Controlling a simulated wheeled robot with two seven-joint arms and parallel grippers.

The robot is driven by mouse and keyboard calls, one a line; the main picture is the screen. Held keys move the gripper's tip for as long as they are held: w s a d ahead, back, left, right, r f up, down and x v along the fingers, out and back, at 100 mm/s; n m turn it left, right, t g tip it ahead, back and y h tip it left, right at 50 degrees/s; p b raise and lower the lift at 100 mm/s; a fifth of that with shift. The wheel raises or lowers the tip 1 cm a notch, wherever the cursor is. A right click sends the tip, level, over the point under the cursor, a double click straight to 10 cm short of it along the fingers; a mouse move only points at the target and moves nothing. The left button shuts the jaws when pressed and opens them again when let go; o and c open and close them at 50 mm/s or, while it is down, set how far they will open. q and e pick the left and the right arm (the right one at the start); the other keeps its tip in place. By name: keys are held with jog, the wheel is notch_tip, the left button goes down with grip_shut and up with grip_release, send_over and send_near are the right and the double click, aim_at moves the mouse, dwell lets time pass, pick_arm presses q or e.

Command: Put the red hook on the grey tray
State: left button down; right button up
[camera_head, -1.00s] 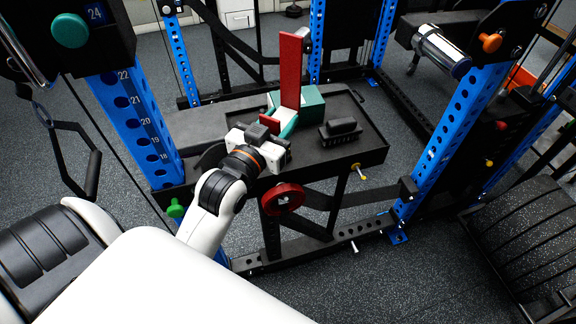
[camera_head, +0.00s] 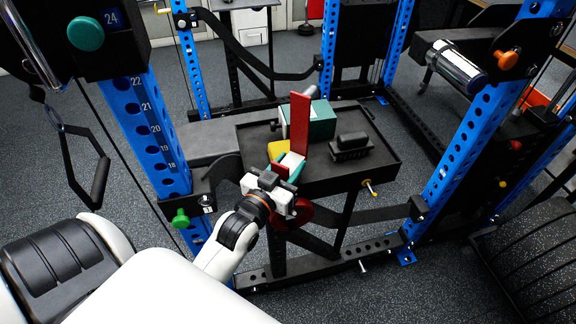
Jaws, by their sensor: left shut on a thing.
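The red hook (camera_head: 300,126) shows as a tall flat upright bar, with a short red part (camera_head: 280,171) low beside my gripper. My left gripper (camera_head: 288,166) is shut on its lower end, which the fingers partly hide. The dark grey tray (camera_head: 383,172) lies level in the rack. In the picture the hook stands over the tray's front left part; I cannot tell whether it touches the tray. My right gripper is not in view.
On the tray are a green box (camera_head: 322,121) behind the hook, a yellow thing (camera_head: 278,149) at its left, and a black brush-like block (camera_head: 350,148) at its right. Blue rack posts (camera_head: 150,135) flank the tray. The tray's front right is bare.

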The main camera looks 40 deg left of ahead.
pick_arm(q)
jog(key=shift+r, duration=0.1)
jog(key=shift+f, duration=0.35)
jog(key=c, duration=0.8)
grip_release()
jog(key=shift+s+f, duration=0.1)
jog(key=shift+f, duration=0.1)
jog(key=shift+c, duration=0.2)
